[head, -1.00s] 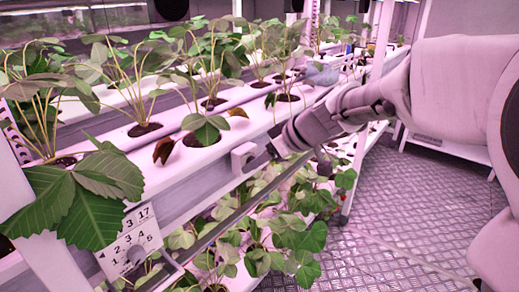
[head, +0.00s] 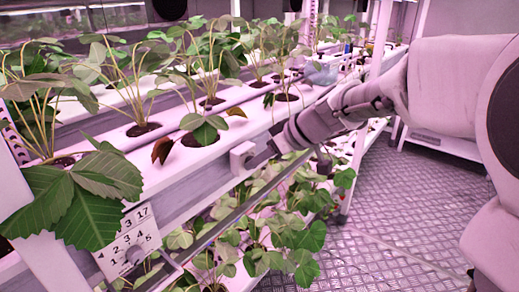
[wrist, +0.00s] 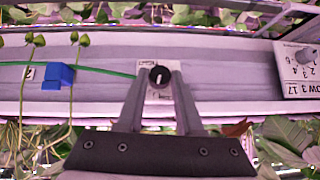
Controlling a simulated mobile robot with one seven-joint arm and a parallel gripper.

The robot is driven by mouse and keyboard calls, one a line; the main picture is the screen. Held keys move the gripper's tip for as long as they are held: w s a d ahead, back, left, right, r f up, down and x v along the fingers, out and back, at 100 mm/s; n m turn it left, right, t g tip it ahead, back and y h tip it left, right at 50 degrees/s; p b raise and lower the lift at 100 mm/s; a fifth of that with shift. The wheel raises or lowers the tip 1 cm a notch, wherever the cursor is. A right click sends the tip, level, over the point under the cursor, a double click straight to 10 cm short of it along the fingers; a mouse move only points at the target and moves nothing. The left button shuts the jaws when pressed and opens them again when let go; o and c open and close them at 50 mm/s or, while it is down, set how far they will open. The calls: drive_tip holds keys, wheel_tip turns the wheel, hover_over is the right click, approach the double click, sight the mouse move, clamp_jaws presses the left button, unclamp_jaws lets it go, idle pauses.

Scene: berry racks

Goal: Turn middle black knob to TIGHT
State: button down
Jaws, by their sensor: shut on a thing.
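In the wrist view, a round black knob (wrist: 160,76) with a short pale mark on its face sits on a small white label plate (wrist: 152,95) on the grey rail. The plate's print is too small to read. My gripper (wrist: 160,80) has its two fingers on either side of the knob, closed on it. In the head view, my gripper (head: 274,148) reaches the front face of the rack rail from the right. The knob is hidden there behind the gripper.
A numbered white panel with a knob (head: 132,240) is at the rack's near end. A blue clip (wrist: 60,76) and a green line (wrist: 110,72) lie along the rail. Leafy plants (head: 290,235) crowd below. The aisle floor (head: 400,225) is clear.

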drive_tip(key=shift+w+d+f+m+g+y+p, duration=0.15)
drive_tip(key=shift+w+f+m+g+y+p, duration=0.1)
drive_tip(key=shift+m+g+y+p, duration=1.2)
drive_tip(key=shift+w+d+f+m+g+y+p, duration=0.25)
drive_tip(key=shift+m+g+y+p, duration=0.6)
drive_tip(key=shift+m+y, duration=1.05)
drive_tip(key=shift+w+d+f+m+g+y+p, duration=0.15)
drive_tip(key=shift+f+m+g+y+p, duration=0.15)
drive_tip(key=shift+m+g+y+p, duration=1.35)
drive_tip(key=shift+a+t+y+b, duration=0.1)
drive_tip(key=shift+t+y+b, duration=0.15)
drive_tip(key=shift+y+b, duration=0.4)
drive_tip(key=c, duration=0.6)
unclamp_jaws()
drive_tip(key=shift+o, duration=0.2)
drive_tip(key=shift+f, duration=0.1)
drive_tip(key=w+d+f+p, duration=0.1)
drive_tip(key=w+d, duration=0.1)
drive_tip(key=d, duration=1.5)
drive_tip(key=shift+f+p, duration=0.15)
drive_tip(key=shift+p, duration=0.15)
